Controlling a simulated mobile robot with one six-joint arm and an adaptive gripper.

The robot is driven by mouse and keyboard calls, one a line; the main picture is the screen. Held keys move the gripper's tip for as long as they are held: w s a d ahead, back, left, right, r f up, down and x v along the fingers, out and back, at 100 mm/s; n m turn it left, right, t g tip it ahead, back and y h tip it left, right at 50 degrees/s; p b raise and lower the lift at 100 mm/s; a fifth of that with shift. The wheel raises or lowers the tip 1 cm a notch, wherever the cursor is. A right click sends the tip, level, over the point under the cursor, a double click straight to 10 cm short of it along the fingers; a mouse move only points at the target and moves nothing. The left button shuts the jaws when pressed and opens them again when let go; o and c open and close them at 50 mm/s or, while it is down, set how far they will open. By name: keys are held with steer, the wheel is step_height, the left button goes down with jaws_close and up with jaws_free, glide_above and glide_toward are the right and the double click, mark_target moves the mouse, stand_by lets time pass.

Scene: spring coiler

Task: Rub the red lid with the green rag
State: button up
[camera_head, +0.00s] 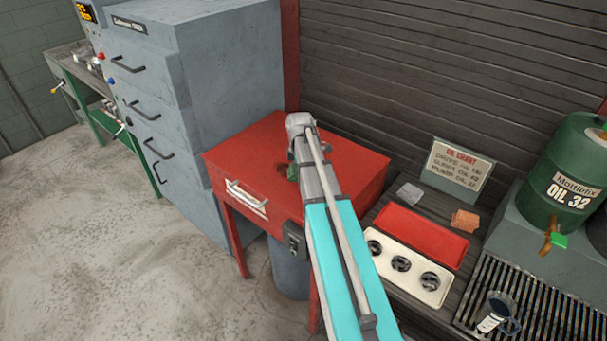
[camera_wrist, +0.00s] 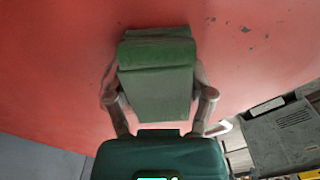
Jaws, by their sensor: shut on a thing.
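The red lid (camera_head: 245,150) is the flat top of a red cabinet in the middle of the head view. It fills most of the wrist view as a red surface (camera_wrist: 60,75). The green rag (camera_wrist: 155,85) is a folded block between the two fingers of my gripper (camera_wrist: 158,92), which is shut on it. The rag lies against or just over the lid; I cannot tell whether they touch. In the head view my arm covers much of the lid's right part, and only a bit of the green rag (camera_head: 292,173) shows beside it.
A tall grey drawer cabinet (camera_head: 230,80) stands behind and left of the lid. On the right, a dark bench holds a red tray (camera_head: 425,235), a cream tray (camera_head: 430,283) with coils, an oil chart sign (camera_head: 460,168) and a green oil drum (camera_head: 563,180). The left floor is clear.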

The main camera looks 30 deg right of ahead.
mark_target(279, 161)
steer(key=shift+w+a, duration=0.2)
steer(key=shift+w, duration=0.25)
steer(key=shift+w+a, duration=0.3)
steer(key=shift+w, duration=0.5)
steer(key=shift+w+a, duration=0.3)
steer(key=shift+w, duration=0.45)
steer(key=shift+w, duration=0.1)
steer(key=shift+w+a+f, duration=0.1)
steer(key=shift+w+a, duration=0.25)
steer(key=shift+w, duration=0.45)
steer(key=shift+w+a, duration=0.35)
steer(key=shift+w, duration=0.4)
steer(key=shift+w+a, duration=0.35)
steer(key=shift+w, duration=0.55)
steer(key=shift+w+a, duration=0.35)
steer(key=shift+w, duration=0.5)
steer(key=shift+d, duration=0.15)
steer(key=shift+w+d, duration=0.2)
steer(key=shift+d, duration=0.4)
